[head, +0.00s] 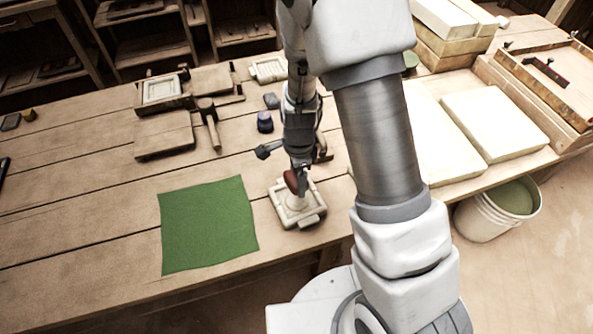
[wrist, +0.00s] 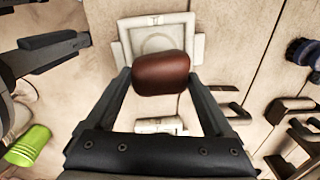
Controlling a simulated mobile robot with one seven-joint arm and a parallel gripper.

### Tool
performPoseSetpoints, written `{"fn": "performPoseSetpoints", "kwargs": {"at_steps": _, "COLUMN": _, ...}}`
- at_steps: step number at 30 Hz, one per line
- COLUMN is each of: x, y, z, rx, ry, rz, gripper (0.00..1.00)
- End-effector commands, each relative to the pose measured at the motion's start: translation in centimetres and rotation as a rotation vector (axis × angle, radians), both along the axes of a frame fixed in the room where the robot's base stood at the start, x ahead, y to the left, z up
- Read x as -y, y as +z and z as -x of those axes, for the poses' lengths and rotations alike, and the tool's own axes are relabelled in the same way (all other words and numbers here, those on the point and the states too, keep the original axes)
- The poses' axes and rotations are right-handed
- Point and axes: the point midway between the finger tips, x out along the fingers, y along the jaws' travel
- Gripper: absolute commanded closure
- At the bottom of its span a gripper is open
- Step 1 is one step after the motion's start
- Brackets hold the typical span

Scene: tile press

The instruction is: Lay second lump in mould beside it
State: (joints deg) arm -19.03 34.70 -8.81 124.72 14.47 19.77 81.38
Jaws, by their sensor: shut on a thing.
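A reddish-brown lump (head: 291,181) is held between the fingers of my gripper (head: 300,180). In the wrist view the lump (wrist: 160,75) is gripped at both ends by the fingertips. A pale square mould (head: 283,212) lies on the table just below the gripper. In the wrist view the mould (wrist: 125,48) has a raised rim and a round outline in its floor; the lump covers its near part. The lump looks above the mould, but I cannot tell whether it touches. No other lump is visible in the mould.
A green cloth (head: 207,225) lies left of the mould. A dark blue jar (head: 265,122), a mallet (head: 212,132) and a wooden board (head: 163,135) are farther back. Pale slabs (head: 495,122) lie to the right, and a white bucket (head: 485,220) stands beyond the table edge.

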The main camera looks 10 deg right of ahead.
Motion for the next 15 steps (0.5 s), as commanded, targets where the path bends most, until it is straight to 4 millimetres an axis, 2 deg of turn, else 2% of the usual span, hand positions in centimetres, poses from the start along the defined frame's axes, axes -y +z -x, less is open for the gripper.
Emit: {"fn": "performPoseSetpoints", "kwargs": {"at_steps": 15, "x": 0.0, "y": -6.1, "z": 0.0, "rx": -0.001, "ry": -0.001, "rz": 0.0, "gripper": 0.88}}
